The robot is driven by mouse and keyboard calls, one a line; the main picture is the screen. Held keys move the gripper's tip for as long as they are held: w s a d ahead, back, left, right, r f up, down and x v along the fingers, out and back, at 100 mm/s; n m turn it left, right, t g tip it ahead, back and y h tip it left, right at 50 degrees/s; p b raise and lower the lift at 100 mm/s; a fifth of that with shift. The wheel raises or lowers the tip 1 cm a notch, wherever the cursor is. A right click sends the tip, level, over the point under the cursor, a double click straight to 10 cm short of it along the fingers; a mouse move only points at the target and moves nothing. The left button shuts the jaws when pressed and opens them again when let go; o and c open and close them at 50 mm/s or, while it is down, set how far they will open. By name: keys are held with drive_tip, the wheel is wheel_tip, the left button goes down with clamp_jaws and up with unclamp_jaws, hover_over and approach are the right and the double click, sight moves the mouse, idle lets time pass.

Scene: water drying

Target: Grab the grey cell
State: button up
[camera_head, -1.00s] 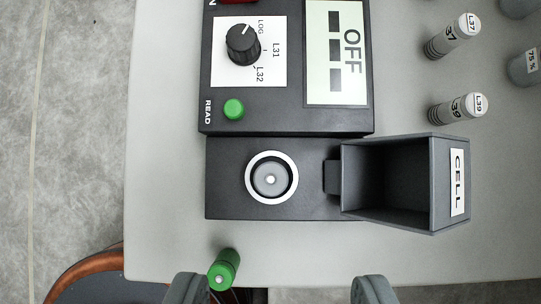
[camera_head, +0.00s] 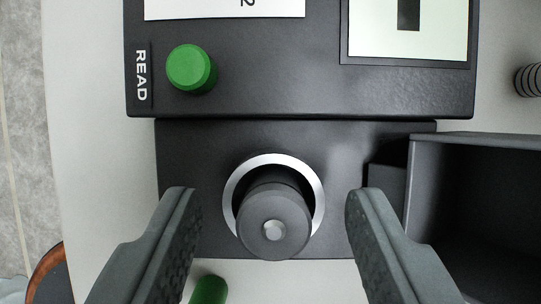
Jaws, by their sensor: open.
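The grey cell (camera_head: 274,222) is a short dark grey cylinder with a light round dot on its top. It stands up out of the white-ringed round well (camera_head: 318,190) in the black base. My gripper (camera_head: 271,212) is open, with one finger to the left of the cell and one to the right. Clear gaps show on both sides and neither finger touches it. The lower part of the cell is hidden in the well.
The open lid box (camera_head: 425,180) stands at the right, near the right finger. The black meter (camera_head: 270,85) with a green READ button (camera_head: 190,68) lies just above. A green cylinder (camera_head: 209,290) is partly visible at the bottom, beside the left finger.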

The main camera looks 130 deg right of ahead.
clamp_jaws()
idle(0.3)
